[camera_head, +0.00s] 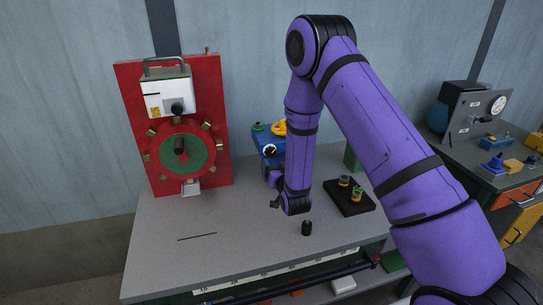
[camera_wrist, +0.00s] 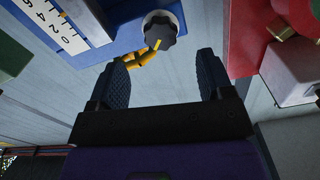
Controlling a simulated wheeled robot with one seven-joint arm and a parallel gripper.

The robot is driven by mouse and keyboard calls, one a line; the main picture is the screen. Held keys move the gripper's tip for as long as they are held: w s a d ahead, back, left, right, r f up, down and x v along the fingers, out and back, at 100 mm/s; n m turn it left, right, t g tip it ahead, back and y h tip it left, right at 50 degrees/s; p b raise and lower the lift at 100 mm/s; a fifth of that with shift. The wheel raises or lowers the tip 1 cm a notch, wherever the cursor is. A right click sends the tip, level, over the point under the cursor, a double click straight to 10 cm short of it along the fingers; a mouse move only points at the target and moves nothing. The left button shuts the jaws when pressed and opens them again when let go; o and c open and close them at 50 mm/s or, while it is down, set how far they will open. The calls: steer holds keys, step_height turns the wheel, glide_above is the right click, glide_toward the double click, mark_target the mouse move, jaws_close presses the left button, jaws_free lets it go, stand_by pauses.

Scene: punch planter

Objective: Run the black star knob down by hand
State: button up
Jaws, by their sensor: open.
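A black lobed knob (camera_wrist: 160,32) with a yellow pointer mark sits on a white round base on a blue housing (camera_wrist: 105,20) in the wrist view. In the head view the same knob (camera_head: 270,150) appears on the front of the blue unit (camera_head: 262,138), partly behind my arm. My gripper (camera_wrist: 163,72) is open and empty, its two dark pads apart. The knob lies beyond the fingertips, between their lines and apart from them. In the head view my gripper (camera_head: 275,191) is low in front of the blue unit, largely hidden by my wrist.
A red panel (camera_head: 220,120) with a wheel stands at left. A small black piece (camera_head: 306,228) stands on the grey bench (camera_head: 165,255).

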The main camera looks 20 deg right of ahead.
mark_target(271, 154)
steer(key=w, duration=0.6)
steer(key=shift+w, duration=0.25)
steer(key=c, duration=0.9)
steer(key=shift+c, duration=0.2)
steer(key=shift+m, duration=0.5)
steer(key=m, duration=0.2)
steer(key=shift+m, duration=1.7)
steer(key=shift+a, duration=0.1)
